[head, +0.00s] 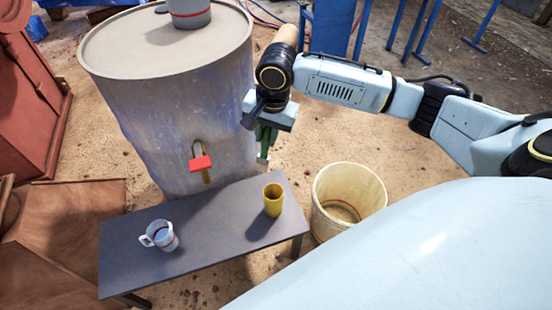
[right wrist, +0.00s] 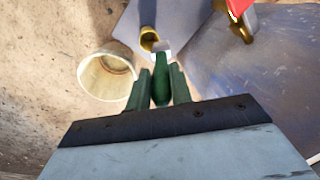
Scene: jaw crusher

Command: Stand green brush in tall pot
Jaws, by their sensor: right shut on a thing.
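My right gripper (head: 264,132) is shut on the green brush (right wrist: 161,78). The brush hangs roughly upright below the gripper, its pale end (head: 262,163) pointing down. The right wrist view shows the brush between the two green fingers. The tall pot, a yellow cylinder (head: 273,201), stands upright on the grey table near its right end. It also shows in the right wrist view (right wrist: 149,40), just beyond the brush's pale end. The brush is above and behind the pot, apart from it in the head view. My left gripper is not in view.
A white mug (head: 161,236) stands on the left part of the grey table (head: 205,236). A cream bucket (head: 348,190) stands on the ground to the right. A large drum (head: 180,110) with a red-handled tap (head: 201,163) rises behind the table. The table between mug and pot is clear.

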